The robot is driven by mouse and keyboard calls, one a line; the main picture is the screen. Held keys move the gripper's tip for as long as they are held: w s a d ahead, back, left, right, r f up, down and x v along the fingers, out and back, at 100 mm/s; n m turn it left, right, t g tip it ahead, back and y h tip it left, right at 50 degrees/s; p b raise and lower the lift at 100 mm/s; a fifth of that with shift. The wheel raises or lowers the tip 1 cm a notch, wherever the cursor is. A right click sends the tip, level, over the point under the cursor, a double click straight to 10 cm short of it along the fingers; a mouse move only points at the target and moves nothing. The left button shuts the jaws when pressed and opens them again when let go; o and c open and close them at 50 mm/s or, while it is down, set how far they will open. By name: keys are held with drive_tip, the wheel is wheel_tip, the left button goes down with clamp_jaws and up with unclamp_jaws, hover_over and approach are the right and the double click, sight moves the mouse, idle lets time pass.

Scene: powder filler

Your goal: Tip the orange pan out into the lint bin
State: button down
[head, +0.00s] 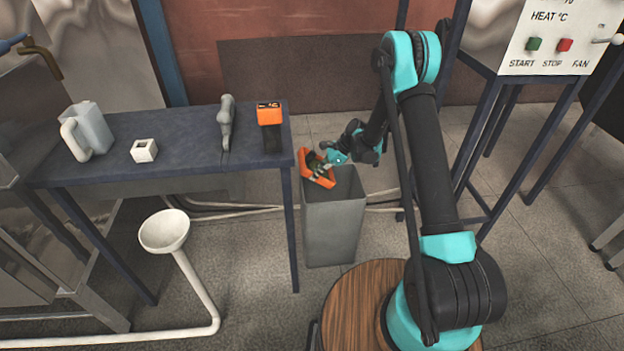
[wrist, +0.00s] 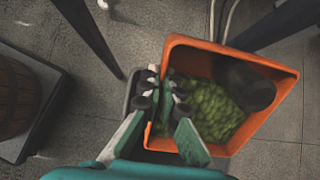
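The orange pan (head: 316,178) is over the left side of the open grey lint bin (head: 333,232), at its top, and looks tilted. My gripper (head: 337,158) is at the pan's right side. In the wrist view the pan (wrist: 265,119) holds green lumpy material (wrist: 205,108), and a dark rounded shape covers part of its inside. There my gripper (wrist: 163,92) has its fingers closed about the pan's near left wall. Part of the bin's rim (wrist: 134,88) shows behind the fingers; the pan hides most of the bin.
The dark table (head: 185,165) left of the bin carries a jug (head: 92,128), a small white block (head: 144,151), a grey tool (head: 226,125) and an orange-black device (head: 270,115). A white funnel on a pipe (head: 164,231) stands in front. A control-panel machine (head: 545,45) stands right.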

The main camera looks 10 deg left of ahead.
drive_tip(key=shift+w+d+r+g+y, duration=0.25)
drive_tip(key=shift+d+r+y, duration=0.3)
drive_tip(key=shift+y, duration=0.35)
drive_tip(key=shift+w+d+r+g+y, duration=0.1)
drive_tip(key=shift+d+r+g+y, duration=0.15)
drive_tip(key=shift+d+y, duration=0.4)
drive_tip(key=shift+w+d+r+g+y, duration=0.15)
drive_tip(key=shift+d+y, duration=0.25)
drive_tip(key=shift+y, duration=0.45)
idle(0.4)
drive_tip(key=shift+s+a+r+t+h, duration=0.1)
drive_tip(key=shift+r+t+h, duration=0.15)
drive_tip(key=shift+r+h, duration=0.55)
drive_tip(key=h, duration=0.1)
drive_tip(key=r+h, duration=0.1)
drive_tip(key=h, duration=0.1)
drive_tip(key=t+h, duration=0.1)
drive_tip(key=h, duration=0.1)
drive_tip(key=shift+r, duration=0.4)
drive_tip(key=r+h, duration=0.1)
drive_tip(key=h, duration=0.1)
drive_tip(key=t+h, duration=0.1)
drive_tip(key=h, duration=0.1)
drive_tip(key=shift+r, duration=0.4)
drive_tip(key=shift+r+t+h, duration=0.4)
drive_tip(key=shift+t+h, duration=0.1)
drive_tip(key=shift+h, duration=0.4)
